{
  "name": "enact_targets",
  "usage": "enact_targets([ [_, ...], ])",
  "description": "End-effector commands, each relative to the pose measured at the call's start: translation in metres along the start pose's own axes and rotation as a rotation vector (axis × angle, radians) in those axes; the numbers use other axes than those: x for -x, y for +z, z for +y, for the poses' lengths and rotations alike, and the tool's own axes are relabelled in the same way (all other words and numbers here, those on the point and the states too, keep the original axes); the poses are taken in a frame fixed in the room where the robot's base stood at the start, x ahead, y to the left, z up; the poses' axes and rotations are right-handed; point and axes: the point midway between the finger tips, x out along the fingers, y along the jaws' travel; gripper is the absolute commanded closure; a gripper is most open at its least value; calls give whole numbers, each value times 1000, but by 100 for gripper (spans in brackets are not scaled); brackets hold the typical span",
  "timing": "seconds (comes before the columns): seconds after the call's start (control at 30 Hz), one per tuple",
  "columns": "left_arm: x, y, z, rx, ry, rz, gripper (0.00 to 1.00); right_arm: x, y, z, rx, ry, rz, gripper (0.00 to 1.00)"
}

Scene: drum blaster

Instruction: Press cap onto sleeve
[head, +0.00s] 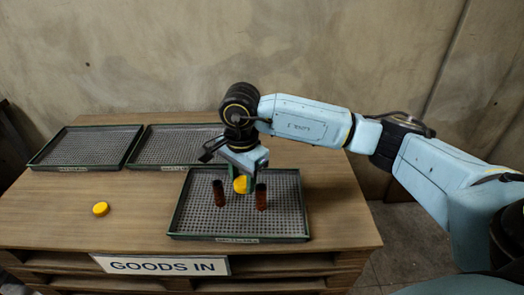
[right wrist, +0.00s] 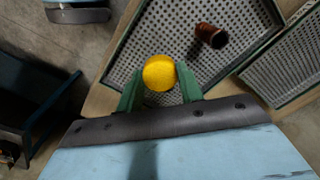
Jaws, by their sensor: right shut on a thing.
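My right gripper (head: 240,184) has its green fingers shut on a yellow cap (head: 240,185). The cap also shows between the fingertips in the right wrist view (right wrist: 160,73). In the head view it appears between two reddish-brown sleeves with dark tops, a left sleeve (head: 219,195) and a right sleeve (head: 261,198). Both sleeves stand upright on the front mesh tray (head: 180,220). The right wrist view shows one sleeve (right wrist: 210,36), clear of the cap. I cannot tell the cap's exact height. A second yellow cap (head: 101,209) lies on the wooden table. My left gripper is out of view.
Two empty mesh trays, one far left (head: 86,147) and one at the back middle (head: 165,147), lie along the table's rear. A GOODS IN sign (head: 161,265) is on the table's front edge. The left part of the wooden top (head: 60,205) is mostly clear.

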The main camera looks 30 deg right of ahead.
Motion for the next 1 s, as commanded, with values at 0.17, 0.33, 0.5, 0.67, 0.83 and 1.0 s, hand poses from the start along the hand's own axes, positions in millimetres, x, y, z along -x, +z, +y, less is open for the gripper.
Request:
enact_targets([
  [0.17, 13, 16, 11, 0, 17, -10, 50, 9, -15, -4, -477, 2, -2, 84],
  [0.33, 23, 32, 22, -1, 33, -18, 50, 12, -32, -5, -942, 7, 4, 84],
  [0.5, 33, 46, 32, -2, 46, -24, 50, 13, -48, -4, -1372, 12, 16, 84],
  [0.67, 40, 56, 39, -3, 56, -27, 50, 13, -59, -1, -1663, 14, 28, 84],
  [0.83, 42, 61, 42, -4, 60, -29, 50, 11, -64, 0, -1810, 14, 36, 84],
  [1.0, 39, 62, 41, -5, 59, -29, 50, 6, -65, 1, -1836, 14, 36, 84],
])
